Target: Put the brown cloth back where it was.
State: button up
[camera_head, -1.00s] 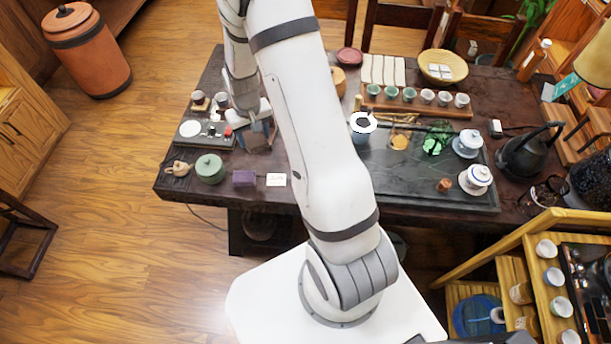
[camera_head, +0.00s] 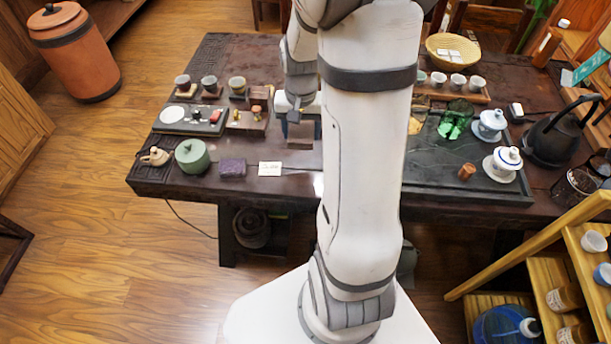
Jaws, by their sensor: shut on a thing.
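My gripper (camera_head: 299,120) is in the middle of the camera_head view, over the dark table left of my upright arm link. It is shut on a small dark brown piece, which looks like the brown cloth (camera_head: 300,137) and hangs just below the fingers. Whether the cloth touches the table I cannot tell. A folded purple cloth (camera_head: 232,168) lies at the front edge of the table, left of the gripper, beside a small white card (camera_head: 270,169).
A wooden stand (camera_head: 247,121), a scale (camera_head: 190,119), a green lidded jar (camera_head: 192,156) and a small clay teapot (camera_head: 154,157) stand left of the gripper. My arm hides the table's middle. The dark tea tray (camera_head: 440,180) with lidded cups lies to the right.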

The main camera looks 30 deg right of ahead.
aim_at(306, 166)
jog(key=shift+s+d+f+b, duration=0.3)
jog(key=shift+s+f+b, duration=0.05)
jog(key=shift+s+f, duration=0.1)
notch_tip(306, 166, down, 10)
jog(key=shift+r, duration=0.2)
jog(key=shift+f+b, duration=0.2)
jog(key=shift+b, duration=0.2)
jog(key=o, duration=1)
jog(key=shift+o, duration=0.2)
jog(key=shift+r, duration=0.1)
